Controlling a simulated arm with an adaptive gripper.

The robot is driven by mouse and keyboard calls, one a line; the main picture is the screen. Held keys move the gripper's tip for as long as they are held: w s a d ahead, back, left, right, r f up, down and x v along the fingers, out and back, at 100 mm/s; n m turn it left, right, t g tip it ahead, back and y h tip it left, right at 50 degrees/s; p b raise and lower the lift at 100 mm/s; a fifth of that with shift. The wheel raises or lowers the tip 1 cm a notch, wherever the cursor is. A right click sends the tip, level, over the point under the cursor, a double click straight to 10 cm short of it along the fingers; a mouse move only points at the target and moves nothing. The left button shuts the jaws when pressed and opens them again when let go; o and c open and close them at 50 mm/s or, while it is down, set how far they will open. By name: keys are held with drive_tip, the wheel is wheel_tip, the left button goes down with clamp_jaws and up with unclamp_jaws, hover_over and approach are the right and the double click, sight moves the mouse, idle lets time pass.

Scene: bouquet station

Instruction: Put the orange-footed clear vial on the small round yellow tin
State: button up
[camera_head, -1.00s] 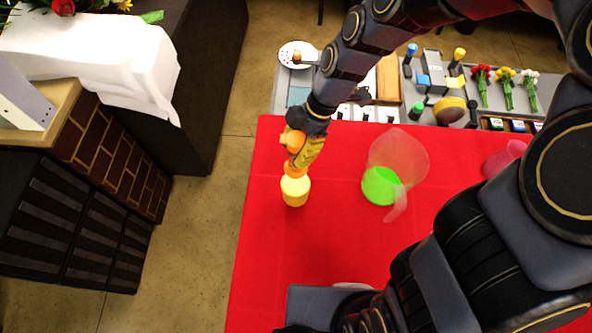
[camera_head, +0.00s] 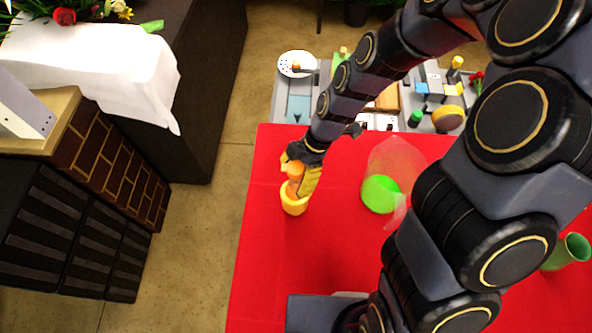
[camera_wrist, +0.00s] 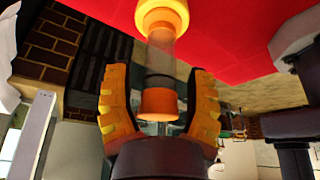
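The clear vial (camera_wrist: 160,52) stands roughly upright in the wrist view, with an orange top end (camera_wrist: 159,103) close to my palm. That orange end also shows in the head view (camera_head: 295,171). The vial's far end meets the small round yellow tin (camera_head: 294,208) on the red table; the tin's rim shows around it in the wrist view (camera_wrist: 142,16). Whether the foot rests fully on the tin is hard to tell. My gripper (camera_wrist: 159,70) has its yellow fingers spread on both sides of the vial, with visible gaps.
A green cup (camera_head: 568,250) is farther right. Behind lies a grey station (camera_head: 300,105) with small items. The cloth left of and in front of the tin is clear.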

drive_tip(key=v, duration=1.1)
drive_tip(key=s+d+r+m+h, duration=0.2)
drive_tip(key=s+d+r+m, duration=0.2)
drive_tip(key=s+m, duration=0.4)
drive_tip(key=s+d+r+m+h, duration=0.2)
drive_tip(key=s+m, duration=0.7)
drive_tip(key=m, duration=0.7)
drive_tip(key=d+r, duration=0.1)
drive_tip(key=d, duration=0.1)
drive_tip(key=shift+s+d+r, duration=0.3)
drive_tip(key=shift+s+r, duration=0.05)
drive_tip(key=shift+r, duration=0.05)
